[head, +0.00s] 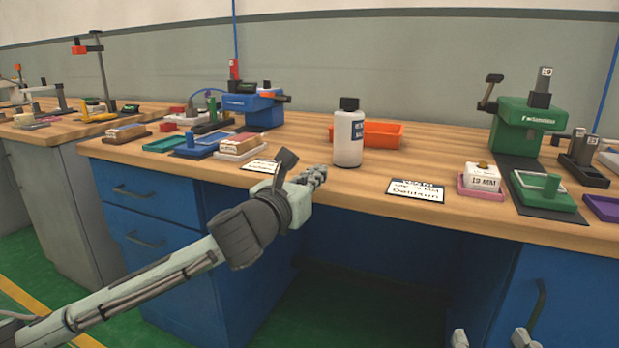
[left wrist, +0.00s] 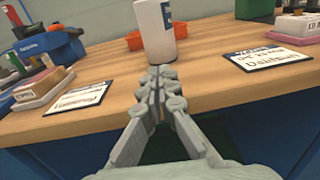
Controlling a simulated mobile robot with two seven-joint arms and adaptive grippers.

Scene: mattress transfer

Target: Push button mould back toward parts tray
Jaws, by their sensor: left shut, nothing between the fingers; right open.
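A white block marked 19 MM (head: 482,176) with a brass top sits on a pink base (head: 467,191) near the bench's front edge at right; it looks like the button mould. An orange tray (head: 390,135) lies farther back, partly hidden behind a white bottle (head: 348,138) with a black cap; I cannot be sure that it is the parts tray. My left gripper (head: 321,172) is shut and empty at the bench's front edge, just in front of the bottle. It also shows in the left wrist view (left wrist: 159,76). My right gripper (head: 490,339) is open and low, below the bench top.
A name card (head: 417,190) lies right of the bottle and another (head: 262,166) lies left. A green press (head: 528,125) and a green tray (head: 543,190) stand at right. A blue press (head: 252,105) and several small trays fill the left.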

